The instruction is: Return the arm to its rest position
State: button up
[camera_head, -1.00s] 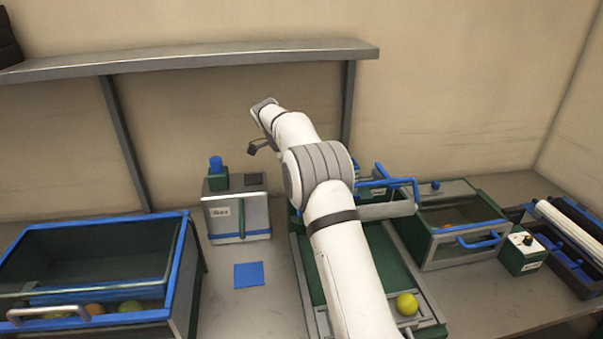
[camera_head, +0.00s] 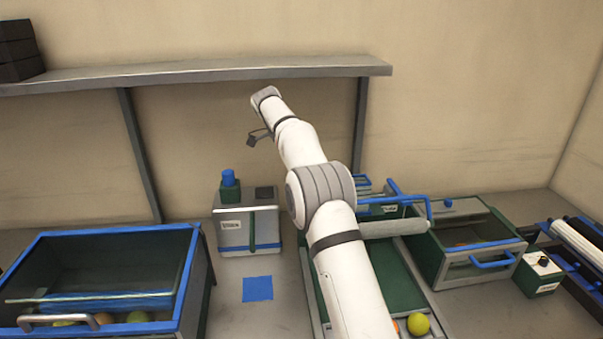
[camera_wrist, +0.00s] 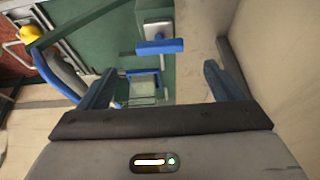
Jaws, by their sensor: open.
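My arm reaches up over the bench in the head view, its wrist end in front of the wall below the shelf; the fingers cannot be made out there. In the wrist view my gripper (camera_wrist: 157,82) is open, its two blue-grey fingers wide apart with nothing between them. Beyond them lie green and grey surfaces and a blue bar (camera_wrist: 160,46). A yellow-green fruit (camera_head: 418,324) and part of an orange one (camera_head: 396,326) lie at the near end of the green tray (camera_head: 398,285), partly behind my arm.
A blue-rimmed bin (camera_head: 115,232) with several fruits stands at left. A grey box with a blue knob (camera_head: 230,179) and a blue square (camera_head: 257,289) are beside my arm. A drawer box (camera_head: 472,245) and small control box (camera_head: 538,275) stand right. The shelf (camera_head: 200,74) runs above.

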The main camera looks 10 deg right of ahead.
jog(key=shift+r, duration=0.1)
jog(key=s+d+r+n+t+y, duration=0.1)
jog(key=s+d+r+n, duration=0.15)
jog(key=s, duration=0.45)
jog(key=s+d+r+n+y, duration=0.1)
jog(key=s+r+n, duration=0.25)
jog(key=s, duration=0.35)
jog(key=s+d+r+n+t+y, duration=0.1)
jog(key=s+r+n, duration=0.1)
jog(key=s+n, duration=0.35)
jog(key=s+f+n, duration=0.3)
jog(key=s+f, duration=0.1)
jog(key=s, duration=0.9)
jog(key=s+f+n+t+y, duration=0.1)
jog(key=s+f+n, duration=0.2)
jog(key=s, duration=0.9)
notch_tip(320, 180, down, 3)
jog(key=shift+s+d+r+n, duration=0.2)
jog(key=shift+s+d+n, duration=0.05)
jog(key=shift+s+n, duration=0.1)
